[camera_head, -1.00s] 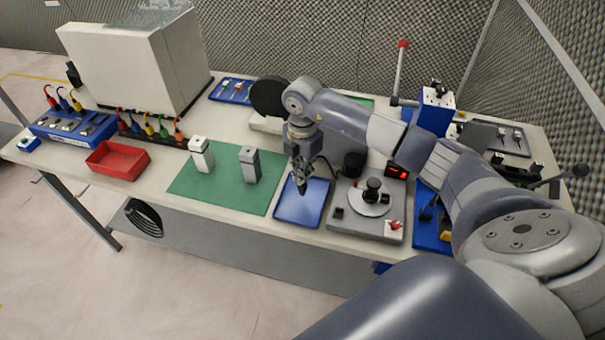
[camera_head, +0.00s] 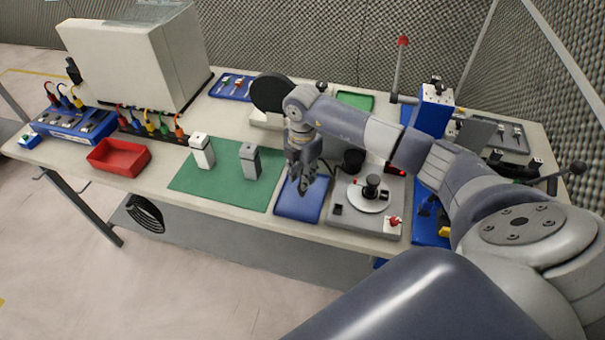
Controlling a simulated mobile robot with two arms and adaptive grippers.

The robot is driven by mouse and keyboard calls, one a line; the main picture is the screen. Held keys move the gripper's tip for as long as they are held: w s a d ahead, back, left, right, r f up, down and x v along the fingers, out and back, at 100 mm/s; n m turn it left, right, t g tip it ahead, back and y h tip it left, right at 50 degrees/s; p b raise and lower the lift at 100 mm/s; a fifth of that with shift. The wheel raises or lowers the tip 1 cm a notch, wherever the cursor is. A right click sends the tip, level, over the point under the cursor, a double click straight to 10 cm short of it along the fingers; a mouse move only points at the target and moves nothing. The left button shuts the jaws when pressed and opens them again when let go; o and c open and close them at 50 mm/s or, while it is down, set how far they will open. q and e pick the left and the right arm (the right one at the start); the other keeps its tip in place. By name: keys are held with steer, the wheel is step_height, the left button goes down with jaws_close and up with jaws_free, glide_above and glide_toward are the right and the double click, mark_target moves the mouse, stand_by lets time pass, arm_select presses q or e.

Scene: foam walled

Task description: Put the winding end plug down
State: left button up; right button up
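My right gripper (camera_head: 303,185) points down over the blue tray (camera_head: 296,209) at the front middle of the table. Its fingers are small and dark in this view, and I cannot tell whether they are apart or shut. I cannot make out a winding end plug at the fingertips or on the tray. The gripper hides part of the tray. My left gripper is not in view.
Left of the tray is a green mat (camera_head: 215,190) with a white block (camera_head: 202,152) and a grey block (camera_head: 250,161). Right of it stands a grey device with a round plate (camera_head: 368,200). A red bin (camera_head: 118,158) and several coloured plugs are further left.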

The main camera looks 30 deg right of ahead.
steer(key=shift+r, duration=0.65)
step_height(320, 180, up, 11)
steer(key=b, duration=0.4)
steer(key=shift+a, duration=0.1)
